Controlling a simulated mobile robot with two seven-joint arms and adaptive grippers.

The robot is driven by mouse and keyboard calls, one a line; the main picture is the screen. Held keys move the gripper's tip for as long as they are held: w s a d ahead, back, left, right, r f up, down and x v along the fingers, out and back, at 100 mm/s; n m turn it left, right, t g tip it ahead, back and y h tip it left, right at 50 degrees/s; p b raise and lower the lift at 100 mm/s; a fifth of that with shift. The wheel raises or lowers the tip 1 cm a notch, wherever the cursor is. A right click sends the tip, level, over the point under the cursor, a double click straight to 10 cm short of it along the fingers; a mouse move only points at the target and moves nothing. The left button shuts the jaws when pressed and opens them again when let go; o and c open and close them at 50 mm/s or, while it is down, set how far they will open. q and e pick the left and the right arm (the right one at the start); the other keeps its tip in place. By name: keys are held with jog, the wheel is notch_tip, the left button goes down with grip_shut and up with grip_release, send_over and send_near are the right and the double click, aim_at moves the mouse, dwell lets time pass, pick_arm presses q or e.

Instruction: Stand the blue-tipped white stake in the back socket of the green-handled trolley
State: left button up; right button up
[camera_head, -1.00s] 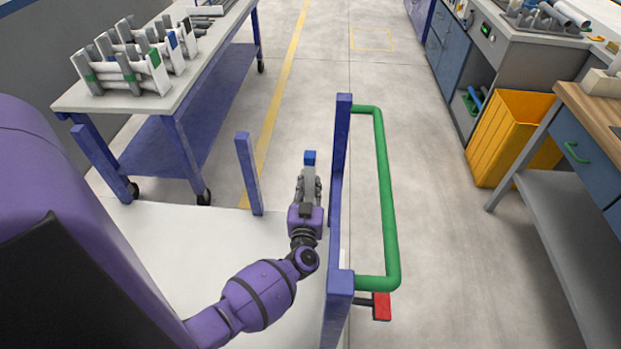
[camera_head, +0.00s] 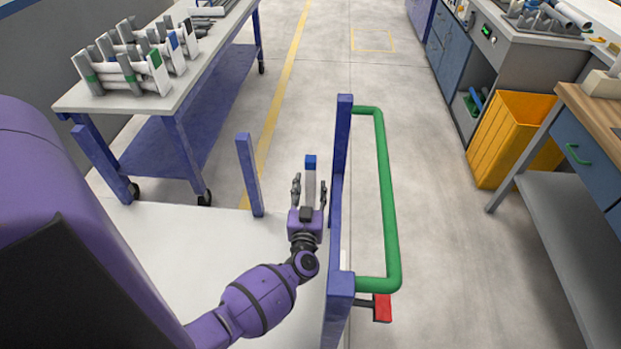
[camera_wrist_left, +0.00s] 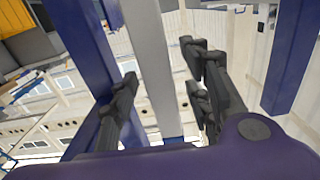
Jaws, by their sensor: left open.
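The white stake with a blue tip (camera_head: 310,163) stands roughly upright beside the blue frame of the trolley. Its foot is hidden behind my gripper, so I cannot tell how it is seated. My left gripper (camera_head: 309,186) is open, with one finger on each side of the stake and gaps showing. In the left wrist view the pale shaft (camera_wrist_left: 150,60) runs between the spread black fingers. The trolley has a white deck (camera_head: 165,235), blue posts (camera_head: 340,140) and a green handle (camera_head: 387,200) on its right. My right gripper is out of view.
A blue-framed table (camera_head: 190,85) at the back left carries racks (camera_head: 120,75) of white and grey pipes. A short blue post (camera_head: 249,175) stands left of the gripper. A yellow bin (camera_head: 510,135) and benches line the right. The floor between is clear.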

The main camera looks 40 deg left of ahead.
pick_arm(q)
jog(key=v, duration=1.1)
jog(key=shift+s, duration=0.15)
